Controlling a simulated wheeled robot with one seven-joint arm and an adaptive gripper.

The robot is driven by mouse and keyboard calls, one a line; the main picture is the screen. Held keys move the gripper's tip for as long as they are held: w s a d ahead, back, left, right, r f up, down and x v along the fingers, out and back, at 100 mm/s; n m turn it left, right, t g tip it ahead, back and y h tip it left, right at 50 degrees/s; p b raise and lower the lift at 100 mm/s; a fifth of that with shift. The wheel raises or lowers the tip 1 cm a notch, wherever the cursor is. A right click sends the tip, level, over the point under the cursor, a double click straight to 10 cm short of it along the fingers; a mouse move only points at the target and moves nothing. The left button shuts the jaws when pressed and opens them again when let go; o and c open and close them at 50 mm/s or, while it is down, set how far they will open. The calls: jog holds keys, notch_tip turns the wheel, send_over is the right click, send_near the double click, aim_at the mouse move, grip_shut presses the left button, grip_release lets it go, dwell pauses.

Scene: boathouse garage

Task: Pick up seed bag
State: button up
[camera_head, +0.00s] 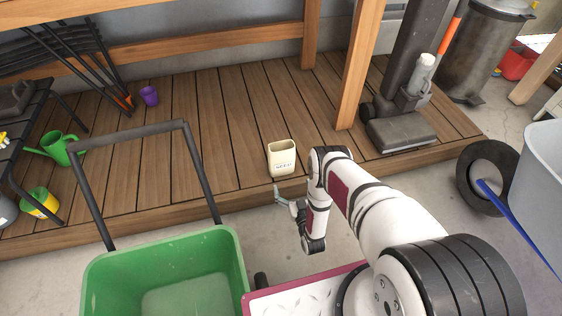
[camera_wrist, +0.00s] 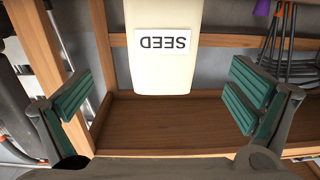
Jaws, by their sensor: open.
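My gripper (camera_head: 280,194) is just in front of the deck edge, below and nearer than the bag in the head view. In the wrist view my gripper (camera_wrist: 160,82) is open, its two green-padded fingers wide apart on either side of the bag's outline, with visible gaps. Nothing is between the pads in contact.
A green cart (camera_head: 165,255) with a dark handle stands at the lower left. A wooden post (camera_head: 357,65) and an upright vacuum (camera_head: 400,125) are right of the bag. A purple cup (camera_head: 149,96) and green watering can (camera_head: 58,147) are left. Deck boards around the bag are clear.

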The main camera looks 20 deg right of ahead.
aim_at(283, 165)
jog(key=w+b, duration=0.1)
jog(key=w, duration=0.3)
jog(key=w+b, duration=0.1)
jog(key=w, duration=0.3)
jog(key=shift+w+a+f+b, duration=0.1)
jog(key=shift+f+b, duration=0.1)
jog(key=shift+b, duration=0.15)
jog(key=w+b, duration=0.1)
jog(key=w, duration=0.1)
jog(key=w+b, duration=0.2)
jog(key=shift+w+a+f, duration=0.2)
jog(key=shift+w, duration=0.05)
jog(key=shift+w+r, duration=0.1)
jog(key=shift+w, duration=0.25)
jog(key=c, duration=1.1)
